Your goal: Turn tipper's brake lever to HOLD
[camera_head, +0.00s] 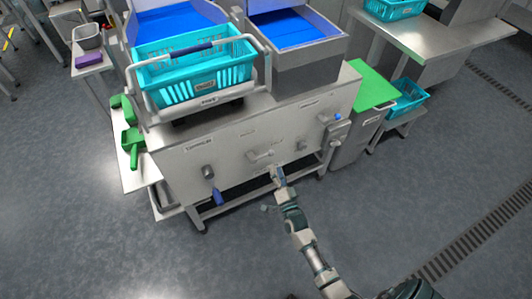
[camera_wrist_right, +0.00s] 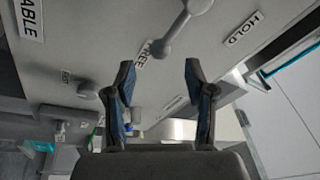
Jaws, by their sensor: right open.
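The tipper's front panel (camera_head: 230,150) is a pale grey face below the teal crate. In the right wrist view a grey brake lever (camera_wrist_right: 178,28) with a round knob end points at the FREE label (camera_wrist_right: 145,54). The HOLD label (camera_wrist_right: 243,29) is to the right of the lever. My right gripper (camera_head: 278,173) is at the lower middle of the panel. In the wrist view its two fingers (camera_wrist_right: 160,73) are apart and empty, with the lever's knob just beyond the gap between the tips. I cannot tell whether they touch it. My left gripper is not in view.
A teal crate (camera_head: 200,74) sits on top of the tipper. Green scoops (camera_head: 132,140) lie on a left shelf. A green-topped stand (camera_head: 372,86) is at right. The floor in front is clear.

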